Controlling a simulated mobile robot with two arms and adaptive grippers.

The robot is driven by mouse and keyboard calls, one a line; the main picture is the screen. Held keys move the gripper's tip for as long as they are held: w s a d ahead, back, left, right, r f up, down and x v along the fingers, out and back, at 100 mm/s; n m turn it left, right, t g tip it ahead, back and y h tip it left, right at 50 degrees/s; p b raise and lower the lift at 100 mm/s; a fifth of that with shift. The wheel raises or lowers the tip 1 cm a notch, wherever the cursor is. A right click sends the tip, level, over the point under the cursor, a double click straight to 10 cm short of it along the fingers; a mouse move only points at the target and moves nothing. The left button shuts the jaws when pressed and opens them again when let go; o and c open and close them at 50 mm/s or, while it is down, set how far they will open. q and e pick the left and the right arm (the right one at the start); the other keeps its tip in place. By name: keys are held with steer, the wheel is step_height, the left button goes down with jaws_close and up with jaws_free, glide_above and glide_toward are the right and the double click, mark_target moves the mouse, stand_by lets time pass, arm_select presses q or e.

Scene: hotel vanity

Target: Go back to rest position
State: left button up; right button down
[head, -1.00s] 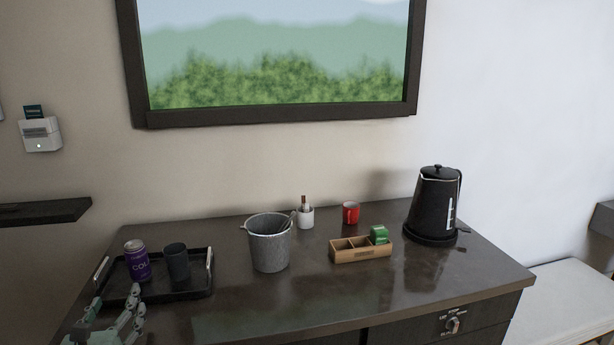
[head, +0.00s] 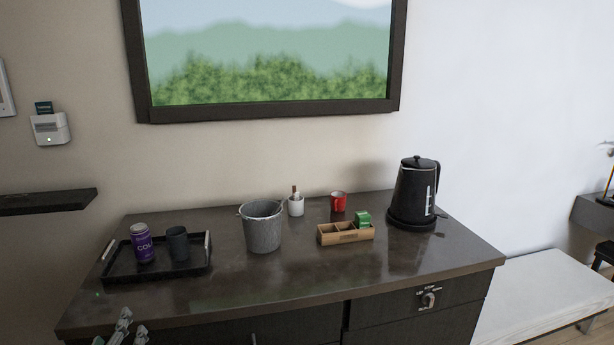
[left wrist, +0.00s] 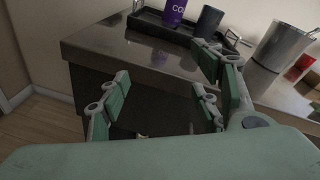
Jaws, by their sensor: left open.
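My left gripper (head: 128,330) is at the bottom left of the head view, in front of the vanity's front edge and below its top. In the left wrist view the fingers of my left gripper (left wrist: 160,102) are spread apart with nothing between them. The dark vanity top (head: 290,285) lies beyond it. A black tray (head: 155,274) on the left of the top holds a purple can (head: 143,245) and a dark cup (head: 178,244), both upright. My right gripper is in neither view.
A grey ice bucket (head: 262,228), a white holder (head: 296,206), a red mug (head: 338,202), a wooden box (head: 345,234) with green packets, and a black kettle (head: 414,190) stand along the top. A white bench (head: 540,290) is at right. Bare floor (left wrist: 40,140) shows at left in the wrist view.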

arm_select(q)
steer(key=s+d+f+n+g+h, duration=0.1)
steer(key=s+d+f+n+g, duration=0.25)
steer(key=s+f+n, duration=0.4)
steer(key=s+d+f+n+g, duration=0.3)
steer(key=s+d+f+n, duration=0.25)
steer(key=s+n, duration=0.2)
steer(key=s+d+f+n+g+h, duration=0.2)
steer(key=s+d+n+g, duration=0.1)
steer(key=s+d+n, duration=0.3)
steer(key=s+d+f+n+g+h, duration=0.25)
steer(key=s+d+n, duration=0.2)
steer(key=s, duration=0.35)
step_height(320, 180, down, 27)
steer(key=s+g, duration=0.1)
steer(key=s+a+f, duration=0.2)
steer(key=s+f, duration=0.6)
steer(key=s+a+f+g, duration=0.1)
steer(key=s+a+f, duration=0.1)
steer(key=s+f, duration=0.5)
steer(key=shift+s+f+g, duration=0.3)
steer(key=shift+s+f, duration=0.05)
steer(key=shift+s, duration=0.6)
